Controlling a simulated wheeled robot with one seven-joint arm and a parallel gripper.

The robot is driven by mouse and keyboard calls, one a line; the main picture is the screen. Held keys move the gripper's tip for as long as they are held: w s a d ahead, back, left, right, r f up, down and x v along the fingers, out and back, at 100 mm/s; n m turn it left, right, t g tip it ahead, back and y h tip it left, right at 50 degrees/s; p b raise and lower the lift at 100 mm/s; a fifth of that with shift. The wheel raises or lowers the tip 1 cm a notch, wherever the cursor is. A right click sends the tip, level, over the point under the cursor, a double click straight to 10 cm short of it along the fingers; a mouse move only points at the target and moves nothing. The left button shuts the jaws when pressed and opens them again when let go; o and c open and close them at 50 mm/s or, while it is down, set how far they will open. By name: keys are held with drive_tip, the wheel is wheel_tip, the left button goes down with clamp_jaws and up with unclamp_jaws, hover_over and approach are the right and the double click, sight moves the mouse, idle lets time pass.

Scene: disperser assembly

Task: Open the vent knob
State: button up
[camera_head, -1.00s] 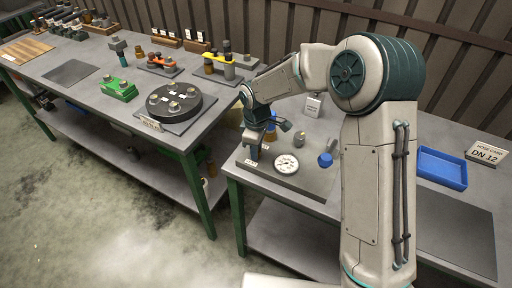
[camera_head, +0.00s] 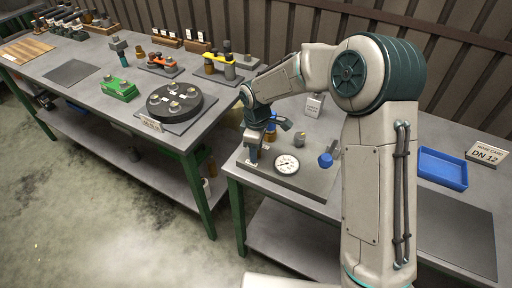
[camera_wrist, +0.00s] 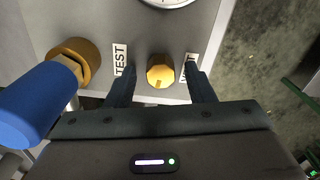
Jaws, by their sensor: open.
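In the wrist view a small yellow knob (camera_wrist: 160,71) with a pointer mark stands on the grey panel between a TEST label (camera_wrist: 120,59) and a second label (camera_wrist: 188,68). The second label is partly covered by a finger, so I cannot read it fully. My gripper (camera_wrist: 159,78) is open, with one finger on each side of the knob and a visible gap at both sides. In the head view my gripper (camera_head: 254,152) points down at the left edge of the gauge panel (camera_head: 310,184) and hides the knob.
A dial gauge (camera_head: 286,164) sits close to my gripper. A blue lever (camera_wrist: 35,103) on a brass fitting (camera_wrist: 77,61) is at the left in the wrist view. A blue-capped part (camera_head: 326,160) and a blue tray (camera_head: 442,168) are further right.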

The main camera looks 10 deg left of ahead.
wheel_tip(320, 180, up, 14)
drive_tip(key=shift+b, duration=0.35)
drive_tip(key=shift+f, duration=0.1)
drive_tip(key=s+d+r+m+t, duration=0.1)
drive_tip(key=s+d+m+t, duration=0.2)
drive_tip(key=s+d+m, duration=1.3)
drive_tip(key=s+d, duration=0.6)
drive_tip(key=d, duration=0.2)
drive_tip(key=shift+s+d+r+m, duration=0.25)
drive_tip(key=shift+s+m, duration=0.05)
